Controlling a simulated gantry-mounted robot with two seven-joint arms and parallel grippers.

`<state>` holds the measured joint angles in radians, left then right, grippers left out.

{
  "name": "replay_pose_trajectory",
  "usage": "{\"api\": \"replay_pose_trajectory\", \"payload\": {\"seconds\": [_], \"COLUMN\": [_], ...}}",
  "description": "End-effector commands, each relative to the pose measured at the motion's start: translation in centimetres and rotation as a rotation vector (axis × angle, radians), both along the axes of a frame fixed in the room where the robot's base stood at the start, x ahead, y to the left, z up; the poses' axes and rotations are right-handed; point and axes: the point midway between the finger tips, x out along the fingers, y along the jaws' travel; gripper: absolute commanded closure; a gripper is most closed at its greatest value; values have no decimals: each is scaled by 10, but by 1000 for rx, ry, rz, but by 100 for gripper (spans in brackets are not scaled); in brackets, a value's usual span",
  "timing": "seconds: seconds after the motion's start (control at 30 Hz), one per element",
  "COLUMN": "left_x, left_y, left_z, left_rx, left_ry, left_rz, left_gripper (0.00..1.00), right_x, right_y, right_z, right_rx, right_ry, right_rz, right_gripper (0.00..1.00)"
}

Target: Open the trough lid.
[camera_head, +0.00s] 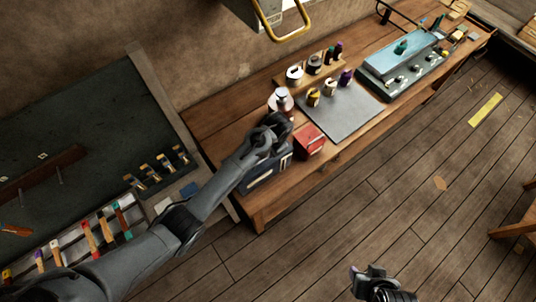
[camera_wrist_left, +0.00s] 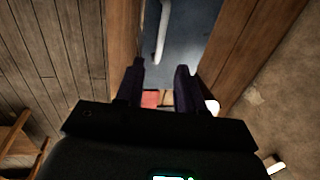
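The trough (camera_head: 418,80) is a dark green box at the far right end of the wooden bench in the head view. A pale blue panel with a green knob, which looks like its lid (camera_head: 385,62), lies over its back part. My left gripper (camera_head: 276,122) is over the near left part of the bench, well away from the trough. Its two fingers are apart in the left wrist view (camera_wrist_left: 160,88), with nothing clearly held between them. My right gripper (camera_head: 366,272) is low over the floor at the bottom; its finger gap is not clear.
A red box (camera_head: 311,142) stands beside my left gripper. A grey mat (camera_head: 342,110) with several small bottles lies between it and the trough. A yellow handle (camera_head: 292,35) hangs above the bench. The floor in front is mostly clear.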

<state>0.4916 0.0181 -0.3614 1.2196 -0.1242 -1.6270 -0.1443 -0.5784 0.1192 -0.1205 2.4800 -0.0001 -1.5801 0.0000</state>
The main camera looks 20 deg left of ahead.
Motion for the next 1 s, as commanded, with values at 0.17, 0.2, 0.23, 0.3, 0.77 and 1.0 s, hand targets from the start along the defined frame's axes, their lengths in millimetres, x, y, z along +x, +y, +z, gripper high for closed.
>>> {"api": "replay_pose_trajectory", "payload": {"seconds": [0.17, 0.2, 0.23, 0.3, 0.77, 1.0], "left_x": [3, 4, 4, 5, 9, 9], "left_y": [6, 7, 7, 8, 14, 14], "left_z": [-36, -44, -47, -54, -82, -82], "left_rx": [2, 0, 0, 0, -1, -1], "left_ry": [2, 0, -2, -2, -1, -1], "left_rz": [2, 1, 1, 1, 1, 1], "left_gripper": [62, 62, 62, 62, 62, 62], "right_x": [0, 0, 0, 0, -1, -1], "right_y": [-1, -1, -1, -1, 0, 1], "right_z": [-11, -21, -25, -35, -69, -70], "right_rx": [-5, -5, -5, -5, -1, 4], "right_ry": [-2, -3, -3, -1, 3, 3], "right_rz": [3, 4, 4, 4, 0, -3], "right_gripper": [56, 56, 56, 56, 56, 56]}}
